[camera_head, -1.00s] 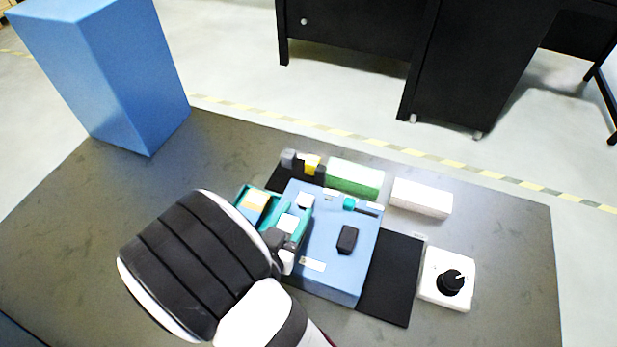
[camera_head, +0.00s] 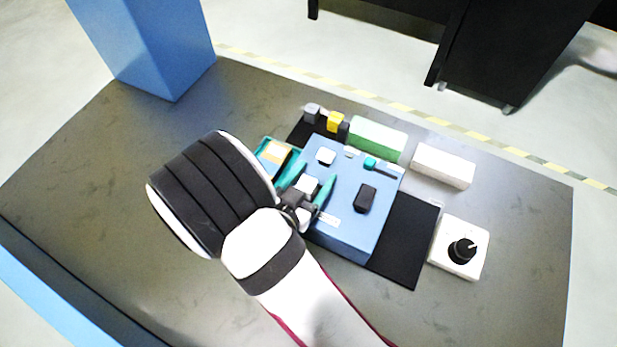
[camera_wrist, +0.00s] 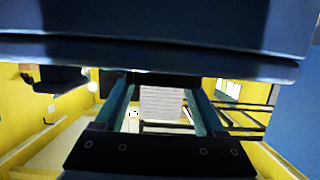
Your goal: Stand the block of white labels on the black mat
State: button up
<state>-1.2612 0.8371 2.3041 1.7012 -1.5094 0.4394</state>
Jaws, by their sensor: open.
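My gripper (camera_head: 309,190) has teal fingers, spread apart, over the left part of a blue box's top. In the wrist view a block of white labels (camera_wrist: 160,103), with fine layered lines, shows between the open fingers. A white piece (camera_head: 307,186) between the fingers in the head view looks like the same block. I cannot tell whether the fingers touch it. The black mat (camera_head: 412,240) lies flat to the right of the blue box and is bare there.
The blue box (camera_head: 345,235) carries a black block (camera_head: 365,198), a small white piece (camera_head: 325,157) and a teal item (camera_head: 380,165). A teal tray (camera_head: 268,150) stands left. Behind are green (camera_head: 377,140) and white (camera_head: 442,166) blocks. A white knob box (camera_head: 458,247) stands right.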

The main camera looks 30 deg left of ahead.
jog(key=v, duration=1.6)
jog(key=w+a+m+g+y, duration=0.2)
jog(key=w+a+g+y, duration=0.2)
jog(key=w+a+g, duration=0.3)
jog(key=w+d+r+g, duration=0.1)
jog(key=d, duration=0.1)
jog(key=w+d+r+g+y, duration=0.1)
jog(key=d+r, duration=0.1)
jog(key=w+d+r+y, duration=0.1)
jog(key=w+d+r, duration=0.1)
jog(key=shift+r+g, duration=0.25)
jog(key=shift+g, duration=0.15)
jog(key=s+d+r+g+h, duration=0.1)
jog(key=s+d, duration=0.1)
jog(key=d, duration=0.5)
jog(key=s+d+r+m+g+h, duration=0.1)
jog(key=s+d, duration=0.2)
jog(key=d, duration=0.4)
jog(key=shift+d+g, duration=0.3)
jog(key=shift+g, duration=0.1)
jog(key=shift+o, duration=0.4)
jog(key=s+d+m+g+h, duration=0.2)
jog(key=s+d, duration=0.5)
jog(key=d, duration=0.2)
jog(key=shift+s+r+m, duration=0.2)
jog(key=shift+s+m, duration=0.1)
jog(key=shift+s, duration=0.05)
